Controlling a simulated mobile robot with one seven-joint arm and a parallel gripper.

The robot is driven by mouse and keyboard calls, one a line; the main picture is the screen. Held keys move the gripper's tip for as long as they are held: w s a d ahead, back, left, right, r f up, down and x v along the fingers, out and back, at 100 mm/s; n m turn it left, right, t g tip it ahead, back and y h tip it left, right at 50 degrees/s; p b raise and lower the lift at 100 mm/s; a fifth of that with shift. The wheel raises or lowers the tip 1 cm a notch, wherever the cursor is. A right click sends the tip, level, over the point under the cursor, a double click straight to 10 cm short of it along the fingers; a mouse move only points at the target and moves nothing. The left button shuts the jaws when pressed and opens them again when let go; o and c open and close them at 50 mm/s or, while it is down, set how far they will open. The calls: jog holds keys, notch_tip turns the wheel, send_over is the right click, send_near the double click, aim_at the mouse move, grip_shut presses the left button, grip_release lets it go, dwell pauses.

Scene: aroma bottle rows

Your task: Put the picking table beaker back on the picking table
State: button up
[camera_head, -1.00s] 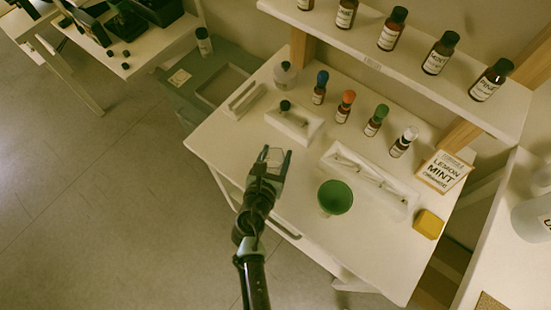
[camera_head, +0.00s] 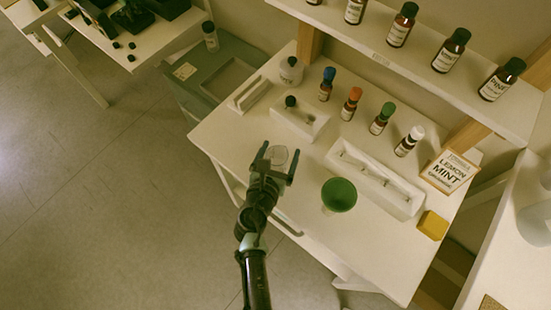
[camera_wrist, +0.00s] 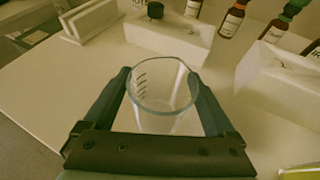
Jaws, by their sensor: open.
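The clear glass beaker (camera_wrist: 162,95) with dark graduation marks stands upright on the white picking table (camera_head: 233,150), near its front left edge. It also shows in the head view (camera_head: 279,156), between the fingertips. My gripper (camera_head: 276,158) is open, with one finger on each side of the beaker. In the wrist view my gripper (camera_wrist: 163,90) shows gaps between the fingers and the glass. The lower part of the beaker looks clear of any holder.
A green funnel cup (camera_head: 339,195) stands to the right. Behind are a white block with a dark-capped vial (camera_head: 299,122), a slotted white rack (camera_head: 375,180), several capped bottles (camera_head: 351,104) and a lemon mint sign (camera_head: 449,171). A yellow block (camera_head: 432,225) lies at right.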

jog(key=v, duration=1.2)
jog(key=shift+p, duration=0.4)
jog(key=w+d+r+m+t, duration=0.15)
jog(key=w+r+m, duration=0.45)
jog(key=r, duration=0.6)
jog(key=w+r+m+t, duration=0.35)
jog(key=r+m, duration=0.35)
jog(key=r, duration=0.5)
jog(key=w+r+m+t, duration=0.1)
jog(key=w+r+m, duration=0.55)
jog(key=r, duration=0.55)
jog(key=s+r+m+t+y, duration=0.1)
jog(key=s+r+m, duration=0.3)
jog(key=r, duration=0.6)
jog(key=s+d+r+m+t+y, duration=0.1)
jog(key=s+r+m+t, duration=0.3)
jog(key=r, duration=0.7)
jog(key=s+d+r+m+t+y, duration=0.1)
jog(key=s+r+m+t, duration=0.2)
jog(key=r, duration=0.7)
jog(key=s+m, duration=0.2)
jog(key=s, duration=0.1)
jog(key=shift+s+r+m, duration=0.25)
jog(key=shift+r+m, duration=0.1)
jog(key=shift+f, duration=0.15)
